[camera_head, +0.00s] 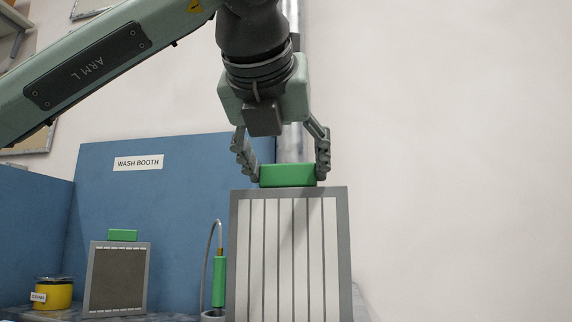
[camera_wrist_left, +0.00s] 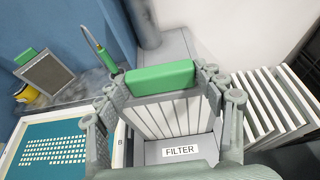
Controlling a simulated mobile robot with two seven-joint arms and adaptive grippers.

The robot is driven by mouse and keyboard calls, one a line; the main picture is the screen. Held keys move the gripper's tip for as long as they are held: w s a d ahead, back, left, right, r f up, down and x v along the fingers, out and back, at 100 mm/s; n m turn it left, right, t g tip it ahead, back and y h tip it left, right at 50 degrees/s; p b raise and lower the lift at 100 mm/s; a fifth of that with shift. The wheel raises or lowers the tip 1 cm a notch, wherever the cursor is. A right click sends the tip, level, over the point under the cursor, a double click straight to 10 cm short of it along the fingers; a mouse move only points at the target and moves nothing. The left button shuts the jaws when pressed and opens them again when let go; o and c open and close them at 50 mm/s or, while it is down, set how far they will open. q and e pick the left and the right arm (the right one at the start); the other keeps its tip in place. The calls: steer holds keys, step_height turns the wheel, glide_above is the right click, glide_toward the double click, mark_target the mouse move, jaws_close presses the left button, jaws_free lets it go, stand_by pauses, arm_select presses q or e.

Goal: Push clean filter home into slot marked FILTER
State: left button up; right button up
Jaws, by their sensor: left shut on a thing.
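The clean filter (camera_head: 290,260) is a grey frame with white pleats and a green handle (camera_head: 288,175) on top. It stands upright in the head view, its lower end cut off by the picture's edge. My left gripper (camera_head: 284,172) is above it, shut on the green handle with one finger at each end. In the left wrist view the handle (camera_wrist_left: 160,77) lies between the fingers, with the white pleats below it. The FILTER label (camera_wrist_left: 180,150) shows on a grey surface close to the filter's lower end. I cannot tell whether the filter is inside the slot.
A dark filter (camera_head: 118,280) with a green handle leans in the blue wash booth (camera_head: 170,200), beside a yellow pot (camera_head: 53,294). A green hose wand (camera_head: 219,280) stands left of the clean filter. White panels (camera_wrist_left: 270,105) stand in a row at right. A teal-patterned screen (camera_wrist_left: 50,140) lies left.

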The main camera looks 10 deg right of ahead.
mark_target(287, 262)
arm_select(q)
steer(key=shift+f+b, duration=7.45)
steer(key=shift+f, duration=1.6)
steer(key=o, duration=1.8)
steer(key=shift+c, duration=0.2)
step_height(287, 262, up, 6)
steer(key=p, duration=0.3)
steer(key=shift+s, duration=0.15)
